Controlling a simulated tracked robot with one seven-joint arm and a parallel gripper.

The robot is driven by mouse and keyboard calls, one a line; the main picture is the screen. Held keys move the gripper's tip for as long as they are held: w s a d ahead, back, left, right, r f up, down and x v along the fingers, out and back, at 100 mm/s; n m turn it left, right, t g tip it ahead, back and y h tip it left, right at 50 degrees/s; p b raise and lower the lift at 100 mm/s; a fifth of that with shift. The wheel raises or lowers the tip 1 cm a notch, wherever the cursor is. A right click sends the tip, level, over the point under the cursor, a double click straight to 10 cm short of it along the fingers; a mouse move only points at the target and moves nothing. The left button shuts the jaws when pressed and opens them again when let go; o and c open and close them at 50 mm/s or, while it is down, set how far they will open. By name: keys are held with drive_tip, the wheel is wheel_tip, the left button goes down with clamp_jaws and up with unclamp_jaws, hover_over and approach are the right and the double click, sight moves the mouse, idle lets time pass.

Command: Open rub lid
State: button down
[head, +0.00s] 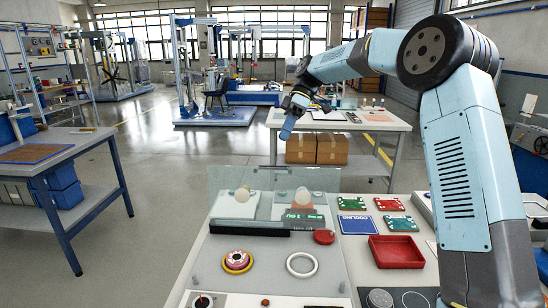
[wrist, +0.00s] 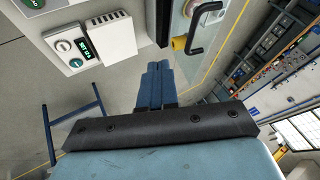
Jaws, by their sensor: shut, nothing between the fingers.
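A clear, flat see-through panel (head: 240,172) stands along the back of the grey bench unit in the head view; I take it for the rub lid.
The bench holds a long dark bar (head: 250,228), a red knob (head: 324,236), a white ring (head: 301,264), a red and yellow round part (head: 237,261), a red tray (head: 397,251) and a blue card (head: 355,224). Another table (head: 340,119) with cardboard boxes (head: 332,150) stands behind.

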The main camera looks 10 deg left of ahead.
drive_tip(key=s+a+f, duration=0.2)
drive_tip(key=s+f, duration=0.3)
drive_tip(key=s, duration=0.2)
drive_tip(key=shift+f, duration=0.15)
drive_tip(key=shift+s, duration=0.1)
